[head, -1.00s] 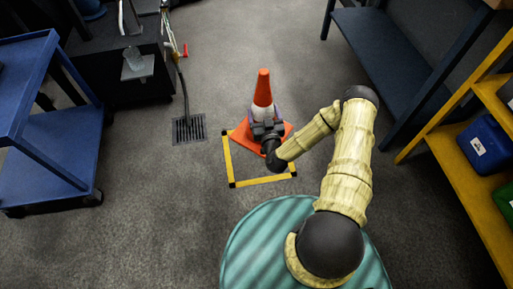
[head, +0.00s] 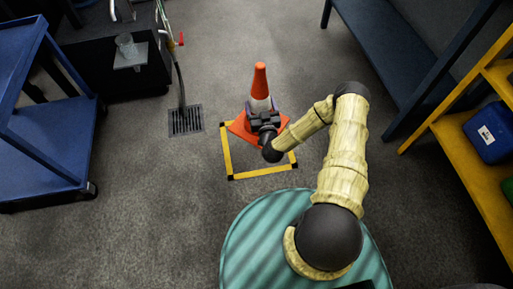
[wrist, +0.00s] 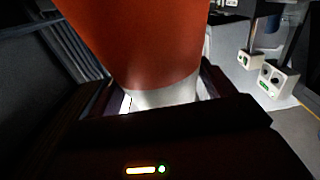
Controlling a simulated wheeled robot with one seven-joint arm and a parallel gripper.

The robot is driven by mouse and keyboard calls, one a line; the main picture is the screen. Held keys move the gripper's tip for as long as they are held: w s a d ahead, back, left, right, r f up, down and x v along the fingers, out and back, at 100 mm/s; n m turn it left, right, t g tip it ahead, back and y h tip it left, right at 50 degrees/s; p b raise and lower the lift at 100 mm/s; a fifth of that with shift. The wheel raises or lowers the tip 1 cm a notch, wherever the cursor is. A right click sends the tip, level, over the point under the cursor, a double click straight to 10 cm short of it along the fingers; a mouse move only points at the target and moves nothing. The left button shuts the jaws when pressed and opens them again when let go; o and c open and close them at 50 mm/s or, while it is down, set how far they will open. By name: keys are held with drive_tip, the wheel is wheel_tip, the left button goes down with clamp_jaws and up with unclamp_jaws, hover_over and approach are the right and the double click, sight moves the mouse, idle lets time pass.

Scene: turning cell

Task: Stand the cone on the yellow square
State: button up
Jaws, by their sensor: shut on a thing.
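The orange cone (head: 260,80) with a white band stands upright in the head view, its square orange base (head: 240,128) over the far part of the yellow square (head: 228,155). The square is a yellow outline with black corners on the floor. My gripper (head: 264,117) is shut on the cone at its white band. In the wrist view the cone's orange body (wrist: 140,45) and white band (wrist: 165,96) fill the space between the fingers. My gripper hides part of the base, and I cannot tell whether the base touches the floor.
A floor drain (head: 185,121) lies left of the square, with a hose (head: 181,80) running to it. A blue cart (head: 45,150) stands at the left. A dark bench (head: 400,50) and a yellow shelf (head: 470,150) with a blue bin (head: 490,132) stand at the right.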

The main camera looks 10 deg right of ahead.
drive_tip(key=w+f+b, duration=0.1)
drive_tip(key=f+b, duration=0.1)
drive_tip(key=f, duration=0.2)
drive_tip(key=w+f+b, duration=0.1)
drive_tip(key=f+b, duration=0.1)
drive_tip(key=f, duration=0.2)
drive_tip(key=w+f+b, duration=0.1)
drive_tip(key=f+b, duration=0.2)
drive_tip(key=shift+w+a+f, duration=0.3)
drive_tip(key=shift+w+f, duration=0.1)
drive_tip(key=shift+w+d+f, duration=0.1)
drive_tip(key=shift+w+f, duration=0.05)
drive_tip(key=shift+f, duration=0.1)
wheel_tip(320, 180, down, 6)
drive_tip(key=b, duration=0.4)
drive_tip(key=shift+f, duration=0.15)
wheel_tip(320, 180, down, 4)
drive_tip(key=b, duration=0.3)
drive_tip(key=shift+r, duration=0.2)
